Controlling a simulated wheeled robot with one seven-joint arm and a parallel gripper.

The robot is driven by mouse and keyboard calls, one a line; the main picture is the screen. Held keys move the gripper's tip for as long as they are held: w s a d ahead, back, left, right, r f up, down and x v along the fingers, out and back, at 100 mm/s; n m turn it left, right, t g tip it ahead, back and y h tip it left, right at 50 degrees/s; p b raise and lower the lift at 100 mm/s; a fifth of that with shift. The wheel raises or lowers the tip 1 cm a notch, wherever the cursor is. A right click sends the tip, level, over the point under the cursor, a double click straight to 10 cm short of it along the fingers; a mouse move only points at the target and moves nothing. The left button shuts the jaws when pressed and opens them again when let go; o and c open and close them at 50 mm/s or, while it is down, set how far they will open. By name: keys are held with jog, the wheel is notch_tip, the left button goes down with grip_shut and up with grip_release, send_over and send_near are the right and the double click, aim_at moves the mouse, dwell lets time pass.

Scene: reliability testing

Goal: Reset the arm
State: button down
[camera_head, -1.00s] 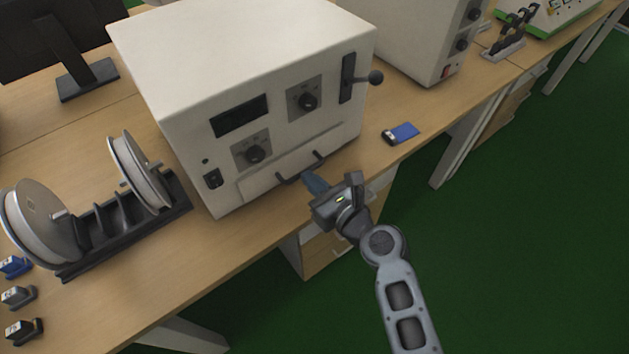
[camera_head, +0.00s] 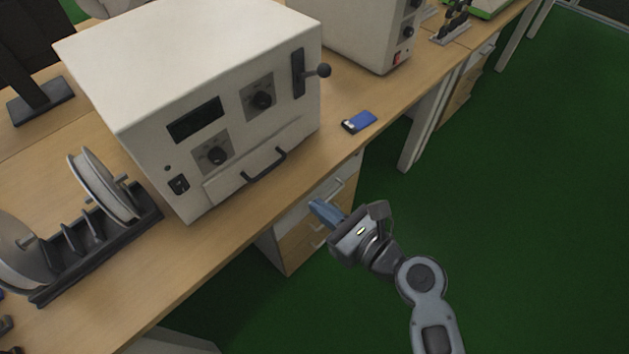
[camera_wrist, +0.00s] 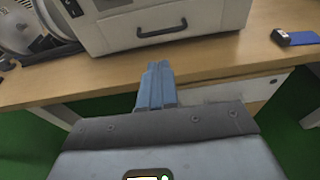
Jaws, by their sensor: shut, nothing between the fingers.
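My gripper (camera_head: 318,207) is in front of the desk's edge, over the drawer unit, with its blue-grey fingers together and empty. In the wrist view the fingers (camera_wrist: 156,84) lie side by side and point toward the white box-shaped machine. The arm reaches up from the lower right, over the green floor. The gripper touches nothing that I can see.
The white machine (camera_head: 150,75) stands on the wooden desk (camera_head: 225,237), its handle (camera_head: 264,165) facing me. A blue item (camera_head: 361,121) lies right of it. A spool rack (camera_head: 98,250) stands at left. Drawers (camera_head: 305,232) sit below. Green floor (camera_head: 520,200) is open at right.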

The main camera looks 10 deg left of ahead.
jog(key=shift+d, duration=0.1)
jog(key=s+d+f+n+t+h, duration=0.3)
jog(key=s+d+n+h, duration=0.65)
jog(key=s+d, duration=0.7)
jog(key=s+d+r+n+t+h, duration=0.1)
jog(key=s+d+r+n, duration=0.2)
jog(key=s+r+n, duration=0.5)
jog(key=s+d+r+n+t+h, duration=0.1)
jog(key=s+d+r+n, duration=0.3)
jog(key=s+r+n, duration=0.3)
jog(key=shift+s+r+n+h, duration=0.35)
jog(key=shift+r+n, duration=0.3)
jog(key=shift+r, duration=0.25)
